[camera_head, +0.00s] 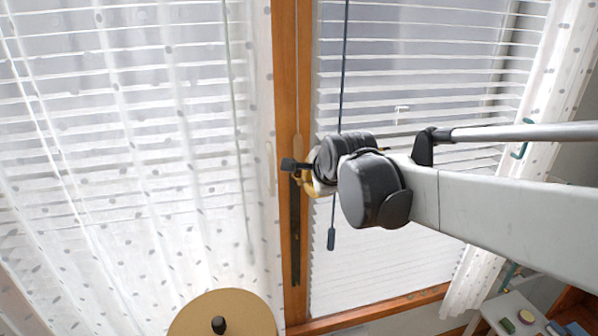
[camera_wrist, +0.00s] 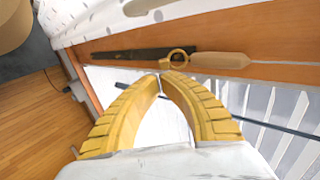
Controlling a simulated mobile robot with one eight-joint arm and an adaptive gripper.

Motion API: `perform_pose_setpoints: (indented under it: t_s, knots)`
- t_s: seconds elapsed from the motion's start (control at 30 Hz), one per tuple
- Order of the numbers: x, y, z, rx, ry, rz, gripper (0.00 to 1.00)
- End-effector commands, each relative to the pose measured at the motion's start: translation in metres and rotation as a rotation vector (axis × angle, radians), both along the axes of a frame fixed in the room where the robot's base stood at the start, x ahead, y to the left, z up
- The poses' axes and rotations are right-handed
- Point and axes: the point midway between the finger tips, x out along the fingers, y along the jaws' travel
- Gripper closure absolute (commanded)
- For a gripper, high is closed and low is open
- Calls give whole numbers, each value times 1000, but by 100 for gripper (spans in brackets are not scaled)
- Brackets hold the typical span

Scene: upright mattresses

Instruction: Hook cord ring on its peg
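A yellow ring (camera_wrist: 178,59) shows in the wrist view at the end of a pale wooden pull (camera_wrist: 220,60), against the orange-brown window post. The pull (camera_head: 297,147) also hangs along the post in the head view, on a thin pale cord. My gripper (camera_wrist: 162,73) has its two yellow fingers arched together, with their tips meeting at the ring's lower edge and seemingly pinching it. In the head view my gripper (camera_head: 308,182) is at the post, mostly hidden by my wrist. A dark strip (camera_wrist: 130,55) lies along the post beside the ring. I cannot make out the peg clearly.
A dark blind cord with a tassel (camera_head: 331,239) hangs close behind my wrist. White dotted curtains (camera_head: 150,230) cover the left window, and blinds (camera_head: 400,60) the right. A round tan top (camera_head: 222,316) stands low in front.

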Motion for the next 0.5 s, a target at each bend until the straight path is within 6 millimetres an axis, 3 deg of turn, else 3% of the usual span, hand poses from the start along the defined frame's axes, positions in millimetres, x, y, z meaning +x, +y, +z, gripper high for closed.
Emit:
perform_pose_setpoints:
  t_s: [0.2,0.5]
  knots:
    - [24,5,-19,0,0,0,100]
    - [32,6,-27,0,0,0,100]
